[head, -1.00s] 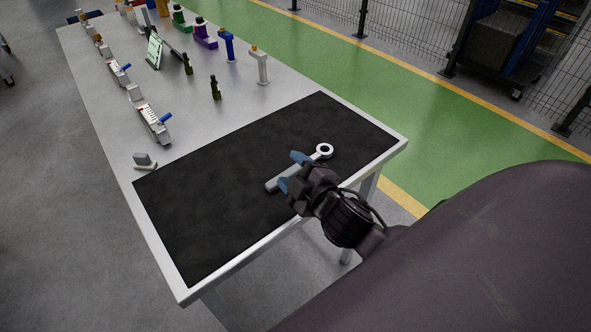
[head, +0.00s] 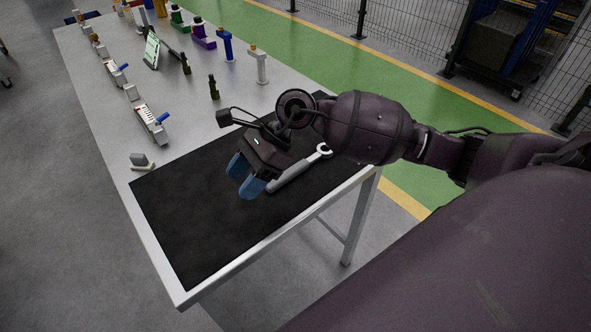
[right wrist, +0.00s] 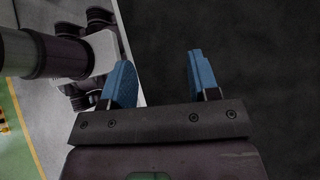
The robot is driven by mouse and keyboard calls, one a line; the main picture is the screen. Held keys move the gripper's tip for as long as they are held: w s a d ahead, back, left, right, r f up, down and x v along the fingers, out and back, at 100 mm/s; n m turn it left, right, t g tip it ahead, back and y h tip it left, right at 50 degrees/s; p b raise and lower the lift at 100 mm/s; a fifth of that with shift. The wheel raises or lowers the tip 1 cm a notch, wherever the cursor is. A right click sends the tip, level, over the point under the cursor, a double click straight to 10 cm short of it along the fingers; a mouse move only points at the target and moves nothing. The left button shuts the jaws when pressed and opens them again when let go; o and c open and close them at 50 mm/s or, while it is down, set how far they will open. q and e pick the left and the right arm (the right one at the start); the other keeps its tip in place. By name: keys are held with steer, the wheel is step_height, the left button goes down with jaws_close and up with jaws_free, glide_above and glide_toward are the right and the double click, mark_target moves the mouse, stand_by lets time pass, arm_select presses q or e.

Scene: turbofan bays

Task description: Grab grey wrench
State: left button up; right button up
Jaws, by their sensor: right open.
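The grey wrench (head: 297,169) lies on the black mat (head: 190,220) at the near end of the table. Its ring end points toward the table's right edge, and part of it is behind my right gripper. My right gripper (head: 246,177) has blue fingertips, is open and empty, and hovers over the mat just left of the wrench's handle end. In the right wrist view the open fingers (right wrist: 162,82) have only dark mat between and beyond them; I cannot make out the wrench there. My left gripper is not in view.
The table's left side holds grey fixtures with blue handles (head: 148,118). Dark green bottle-like items (head: 213,88) and a white post (head: 258,66) stand beyond the mat. A small grey block (head: 140,161) sits by the mat's left corner. The mat's near left part is clear.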

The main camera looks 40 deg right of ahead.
steer(key=w+d+h, duration=0.1)
steer(key=d, duration=0.1)
steer(key=d+n+h, duration=0.1)
steer(key=d+h, duration=0.1)
steer(key=w+d+h, duration=0.1)
steer(key=d+h, duration=0.1)
steer(key=d, duration=0.1)
steer(key=shift+w+f+n, duration=0.3)
steer(key=shift+n, duration=0.1)
steer(key=w+d+r+h, duration=0.2)
steer(key=d+h, duration=0.3)
steer(key=d, duration=0.2)
glide_above(296, 167)
steer(key=shift+n, duration=0.4)
steer(key=f, duration=0.5)
steer(key=shift+w+a+f+b, duration=0.2)
steer(key=shift+a+f+b, duration=0.05)
steer(key=shift+b, duration=0.05)
steer(key=shift+s+d+f, duration=0.1)
steer(key=shift+d+f, duration=0.05)
steer(key=shift+f, duration=1.2)
steer(key=shift+s+d+f, duration=0.1)
steer(key=shift+f, duration=1.2)
steer(key=shift+r, duration=0.1)
jaws_close()
